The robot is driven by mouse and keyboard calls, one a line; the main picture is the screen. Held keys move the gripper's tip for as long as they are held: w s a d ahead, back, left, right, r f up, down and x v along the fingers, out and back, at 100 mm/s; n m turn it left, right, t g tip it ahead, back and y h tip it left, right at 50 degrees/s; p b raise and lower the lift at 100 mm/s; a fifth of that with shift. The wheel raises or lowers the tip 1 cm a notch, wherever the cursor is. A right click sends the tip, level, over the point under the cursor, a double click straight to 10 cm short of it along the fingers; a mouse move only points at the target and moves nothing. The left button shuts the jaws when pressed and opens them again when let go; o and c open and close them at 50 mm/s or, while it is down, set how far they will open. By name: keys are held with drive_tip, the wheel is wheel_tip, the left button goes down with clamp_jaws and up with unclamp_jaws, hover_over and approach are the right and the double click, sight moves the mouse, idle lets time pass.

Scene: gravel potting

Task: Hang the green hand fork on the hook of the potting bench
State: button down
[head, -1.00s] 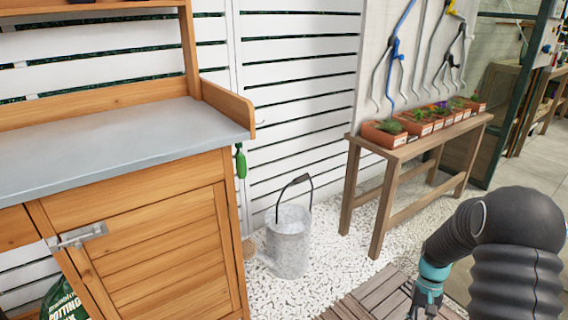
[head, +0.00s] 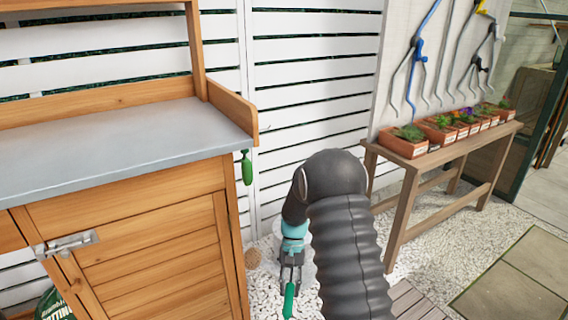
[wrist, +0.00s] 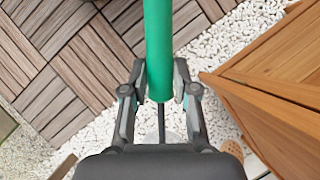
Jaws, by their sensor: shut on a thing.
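The green hand fork (wrist: 158,45) is held by its handle in my gripper (wrist: 158,88). In the wrist view, a thin dark shaft runs from the handle toward the palm; the tines cannot be made out. In the head view, my gripper (head: 290,275) is low in front of the bench's right side, with the green handle (head: 289,300) pointing down. The potting bench (head: 130,140) stands at left, with a grey top. A small hook-like bit (head: 266,129) shows at its right end; it is too small to make out well.
Another green-handled thing (head: 246,168) hangs at the bench's right side. A metal bucket is mostly hidden behind my arm. A wooden table (head: 408,172) with potted plants (head: 404,142) stands at right. White gravel (head: 410,265) and wooden decking (wrist: 85,65) cover the ground.

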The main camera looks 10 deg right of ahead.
drive_tip(key=w+r+m+t+y+b, duration=0.3)
drive_tip(key=w+r+m+t+y, duration=0.3)
drive_tip(key=w+r+m+y, duration=0.65)
drive_tip(key=w+d+r+m+t+y+b, duration=0.1)
drive_tip(key=w+d+r+m+t, duration=0.15)
drive_tip(key=r+t, duration=0.4)
drive_tip(key=w+d+r+m+t, duration=0.1)
drive_tip(key=d+r+m+t, duration=0.2)
drive_tip(key=r, duration=0.6)
drive_tip(key=w+d+r+m+t+y+b, duration=0.1)
drive_tip(key=w+d+r+m+t, duration=0.2)
drive_tip(key=r, duration=0.4)
drive_tip(key=s+a+f+t+b, duration=0.1)
drive_tip(key=s+a, duration=0.3)
drive_tip(key=a, duration=0.4)
drive_tip(key=shift+a+f+n+b, duration=0.2)
drive_tip(key=shift+f+n+b, duration=0.1)
drive_tip(key=shift+b, duration=0.45)
drive_tip(key=shift+h, duration=0.25)
drive_tip(key=c, duration=0.8)
unclamp_jaws()
